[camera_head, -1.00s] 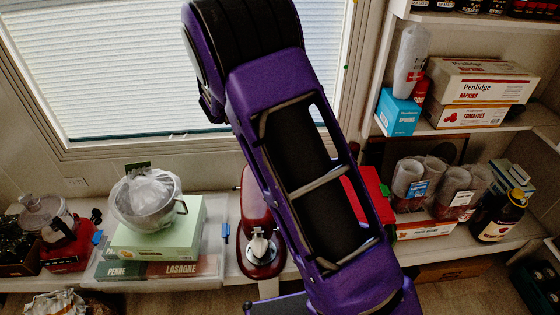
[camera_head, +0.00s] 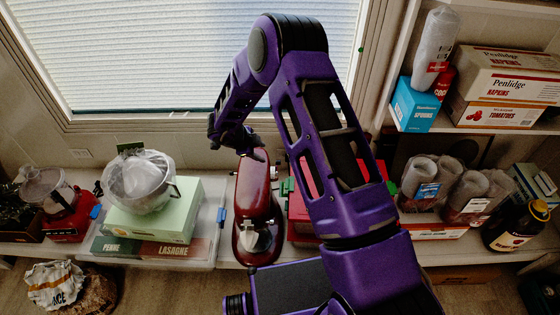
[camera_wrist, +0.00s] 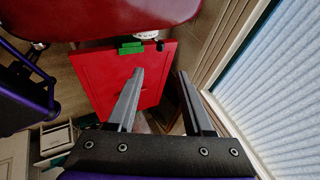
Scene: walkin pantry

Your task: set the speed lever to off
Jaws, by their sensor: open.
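The dark red stand mixer (camera_head: 257,190) stands on the low shelf under the window, left of my arm in the head view. In the wrist view, its glossy red body (camera_wrist: 110,15) fills the top. A pale marked strip with a small dark knob (camera_wrist: 159,46) shows at its lower edge; this may be the speed lever, but its setting is unreadable. My gripper (camera_wrist: 160,74) is open and empty, its two fingers apart, below the knob in the wrist view. In the head view, my wrist is at the mixer's far end, and the fingertips are not clear there.
A red case (camera_head: 300,215) with a green latch (camera_wrist: 130,48) stands close beside the mixer. A pale green box (camera_head: 160,218) bearing a wrapped bowl (camera_head: 140,183) is to the left. Wrapped cups (camera_head: 468,190) and a dark bottle (camera_head: 510,228) are to the right. The window (camera_head: 180,50) is behind.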

